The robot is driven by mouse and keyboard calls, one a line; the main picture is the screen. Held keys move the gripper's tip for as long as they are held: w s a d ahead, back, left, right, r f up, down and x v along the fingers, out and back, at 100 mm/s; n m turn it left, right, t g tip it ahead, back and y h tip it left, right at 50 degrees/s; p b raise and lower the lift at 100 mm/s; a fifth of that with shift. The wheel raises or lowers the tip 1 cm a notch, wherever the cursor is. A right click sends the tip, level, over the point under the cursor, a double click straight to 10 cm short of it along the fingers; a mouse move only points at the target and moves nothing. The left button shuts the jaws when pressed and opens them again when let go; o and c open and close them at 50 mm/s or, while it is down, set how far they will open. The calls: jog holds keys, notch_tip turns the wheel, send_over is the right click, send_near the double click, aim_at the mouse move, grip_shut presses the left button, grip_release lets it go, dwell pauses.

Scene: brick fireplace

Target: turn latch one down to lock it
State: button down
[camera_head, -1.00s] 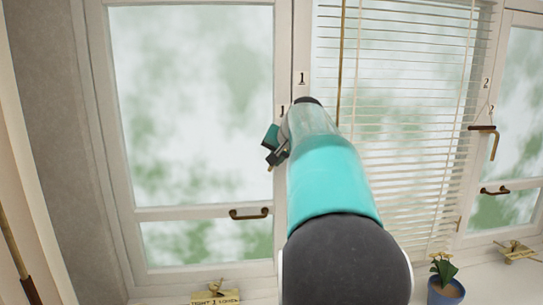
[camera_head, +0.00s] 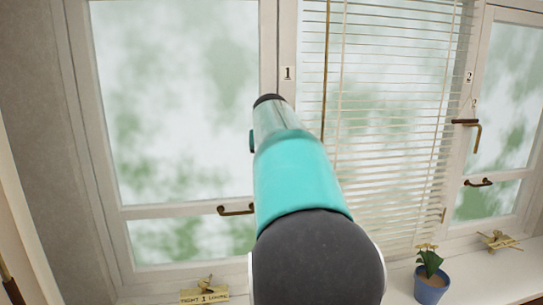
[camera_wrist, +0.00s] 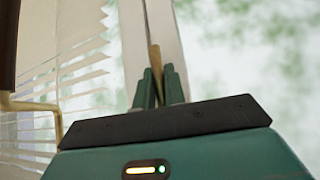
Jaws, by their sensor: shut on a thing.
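Latch one's place is on the window post under a label "1" (camera_head: 288,73), but the latch is hidden behind my arm in the head view. In the wrist view my gripper (camera_wrist: 160,76) has its two green fingers shut on a slim brass handle (camera_wrist: 155,57), which looks like latch one's. The handle stands nearly upright in that picture, in front of the white post (camera_wrist: 133,45). Its pivot is hidden. In the head view only a teal edge of the gripper shows left of my arm. Latch two (camera_head: 477,128) hangs with its brass handle pointing down at the right.
White blinds (camera_head: 385,110) hang right of the post. A brown window handle (camera_head: 232,210) is close left of my arm. A blue flowerpot (camera_head: 432,285) and brass clips with paper tags (camera_head: 205,294) stand on the sill. A brass rod (camera_wrist: 35,106) crosses the wrist view's left side.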

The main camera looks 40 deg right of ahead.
jog(key=c, duration=1.5)
grip_release()
jog(key=v, duration=1.4)
jog(key=shift+f, duration=0.1)
